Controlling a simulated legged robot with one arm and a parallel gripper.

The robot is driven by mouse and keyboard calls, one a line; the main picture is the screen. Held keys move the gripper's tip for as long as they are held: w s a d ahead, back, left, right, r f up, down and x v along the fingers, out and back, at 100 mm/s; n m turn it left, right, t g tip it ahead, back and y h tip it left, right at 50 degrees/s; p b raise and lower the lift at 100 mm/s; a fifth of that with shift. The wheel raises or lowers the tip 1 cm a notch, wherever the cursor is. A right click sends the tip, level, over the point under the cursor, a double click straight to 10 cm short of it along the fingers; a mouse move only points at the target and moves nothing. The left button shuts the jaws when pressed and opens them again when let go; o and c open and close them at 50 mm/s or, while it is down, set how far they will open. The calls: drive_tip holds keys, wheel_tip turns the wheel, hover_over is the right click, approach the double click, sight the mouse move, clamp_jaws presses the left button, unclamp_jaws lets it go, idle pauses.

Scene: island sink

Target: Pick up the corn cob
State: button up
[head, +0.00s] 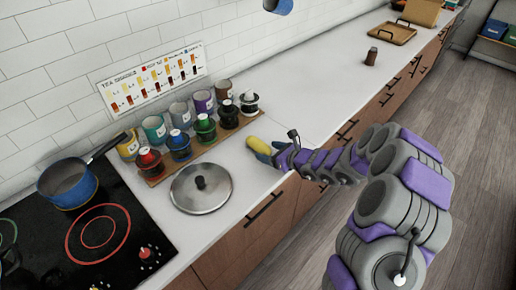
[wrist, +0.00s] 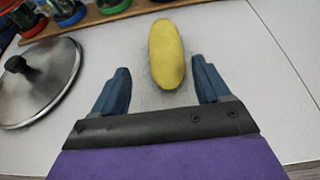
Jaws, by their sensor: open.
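The yellow corn cob (head: 257,145) lies on the white counter, right of the pot lid and in front of the tea rack. In the wrist view the corn cob (wrist: 166,53) points away from me, just ahead of and between the two blue fingers. My gripper (wrist: 162,80) is open and empty, with a finger on each side of the cob's near end. In the head view my gripper (head: 268,155) is beside the cob and partly overlaps it, so its fingers are hard to make out. I cannot tell whether the fingers touch the cob.
A metal pot lid (head: 201,188) lies left of the cob, also in the wrist view (wrist: 38,82). A wooden rack (head: 155,180) with several colored jars stands behind. A blue pot (head: 68,183) sits on the black stove (head: 60,240). The counter to the right (head: 330,70) is largely clear.

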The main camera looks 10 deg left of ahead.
sight(261, 146)
drive_tip(key=shift+w+d+b+x, duration=0.15)
drive_tip(key=shift+b+x, duration=0.1)
drive_tip(key=shift+x, duration=0.65)
drive_tip(key=shift+w+b+x, duration=0.15)
drive_tip(key=shift+b+x, duration=0.1)
drive_tip(key=shift+x, duration=0.6)
drive_tip(key=shift+w+d+b+x, duration=0.15)
drive_tip(key=shift+b+x, duration=0.1)
drive_tip(key=shift+x, duration=0.65)
drive_tip(key=shift+w+a+r, duration=0.1)
drive_tip(key=shift+w+a, duration=0.1)
drive_tip(key=shift+a, duration=0.2)
drive_tip(key=shift+d, duration=0.15)
drive_tip(key=c, duration=1.2)
drive_tip(key=shift+o, duration=0.2)
drive_tip(key=shift+r, duration=0.1)
